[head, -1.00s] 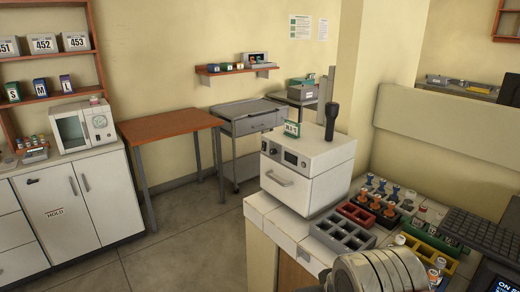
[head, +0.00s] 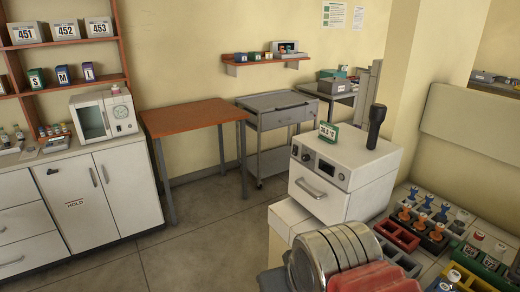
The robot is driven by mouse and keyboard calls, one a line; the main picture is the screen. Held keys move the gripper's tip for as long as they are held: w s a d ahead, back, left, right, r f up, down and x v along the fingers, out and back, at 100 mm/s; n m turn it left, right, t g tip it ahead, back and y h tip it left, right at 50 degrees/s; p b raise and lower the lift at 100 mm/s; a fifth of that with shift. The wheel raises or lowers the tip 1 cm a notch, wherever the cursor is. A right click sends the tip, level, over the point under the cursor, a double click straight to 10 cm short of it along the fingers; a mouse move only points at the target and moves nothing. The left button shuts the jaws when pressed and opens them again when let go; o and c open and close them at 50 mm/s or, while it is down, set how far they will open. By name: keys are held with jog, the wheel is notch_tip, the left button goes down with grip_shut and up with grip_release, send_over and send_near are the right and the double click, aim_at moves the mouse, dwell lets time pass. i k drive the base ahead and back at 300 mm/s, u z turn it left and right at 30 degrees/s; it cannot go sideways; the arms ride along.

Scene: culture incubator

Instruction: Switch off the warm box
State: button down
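A white box (head: 345,180) with a front drawer handle, a dark display (head: 327,166) and knobs (head: 306,157) stands on the counter right of centre; it looks like the warm box. A small green-edged card with a reading (head: 328,133) and an upright black torch-like object (head: 376,126) stand on its top. Its front is closed. I cannot tell from the display whether it is on.
A small white oven-like box (head: 105,115) stands on the left cabinet (head: 105,195). A wooden table (head: 190,117) and a grey cart (head: 275,108) stand behind. Racks of bottles (head: 430,220) crowd the right counter. Floor between is clear.

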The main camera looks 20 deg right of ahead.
aim_at(295, 151)
jog(key=u, duration=0.45)
jog(key=i, duration=0.65)
jog(key=u, duration=0.6)
jog(key=i, duration=0.6)
jog(key=u, duration=0.25)
